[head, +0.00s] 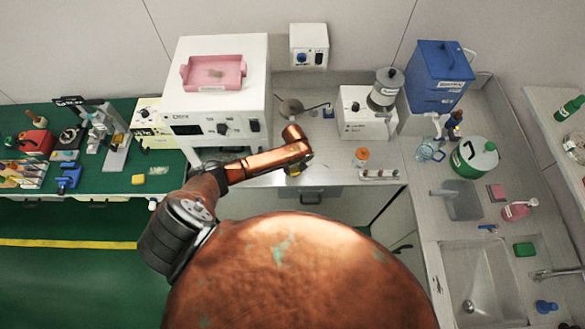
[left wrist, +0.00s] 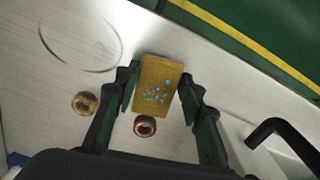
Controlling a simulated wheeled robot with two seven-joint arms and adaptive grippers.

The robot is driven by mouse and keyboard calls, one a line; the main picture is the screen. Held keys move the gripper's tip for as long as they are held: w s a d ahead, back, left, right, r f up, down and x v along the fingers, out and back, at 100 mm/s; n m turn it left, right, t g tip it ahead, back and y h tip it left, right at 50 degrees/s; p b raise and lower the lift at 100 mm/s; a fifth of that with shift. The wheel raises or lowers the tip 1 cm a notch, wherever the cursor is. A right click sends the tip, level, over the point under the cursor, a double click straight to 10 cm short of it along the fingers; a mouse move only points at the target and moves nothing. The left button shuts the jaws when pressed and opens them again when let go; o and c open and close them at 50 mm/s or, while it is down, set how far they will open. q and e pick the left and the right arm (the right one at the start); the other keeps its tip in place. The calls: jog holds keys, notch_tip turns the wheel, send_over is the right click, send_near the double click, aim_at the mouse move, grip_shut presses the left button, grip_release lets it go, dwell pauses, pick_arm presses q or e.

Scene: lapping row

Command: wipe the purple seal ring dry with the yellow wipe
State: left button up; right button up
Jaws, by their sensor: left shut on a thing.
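My left gripper (head: 300,166) is over the steel counter near its front edge, its fingers mostly hidden by the arm in the head view. In the left wrist view its dark fingers (left wrist: 160,92) are shut on the yellow wipe (left wrist: 160,75), which has blue specks on it. A small reddish-brown ring (left wrist: 145,126) lies below the wipe in that picture, between the fingers and apart from them. A brass-coloured ring (left wrist: 84,103) lies left of the fingers. No ring looks clearly purple. My right gripper is not in view.
A white machine with a pink tray (head: 213,73) stands behind the arm. A dark handle (left wrist: 285,135) is beyond the counter's front edge.

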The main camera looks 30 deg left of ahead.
pick_arm(q)
jog(key=shift+d, duration=0.45)
jog(key=shift+a+b, duration=0.65)
jog(key=shift+a, duration=0.35)
jog(key=shift+d+p, duration=0.65)
jog(key=shift+d, duration=0.45)
jog(key=shift+a+p, duration=0.3)
jog(key=shift+a, duration=0.85)
jog(key=shift+d+p, duration=0.1)
jog(key=shift+p, duration=0.3)
jog(key=shift+r, duration=0.9)
jog(key=shift+r+p, duration=1.85)
jog(key=shift+p, duration=0.45)
jog(key=shift+r, duration=1.25)
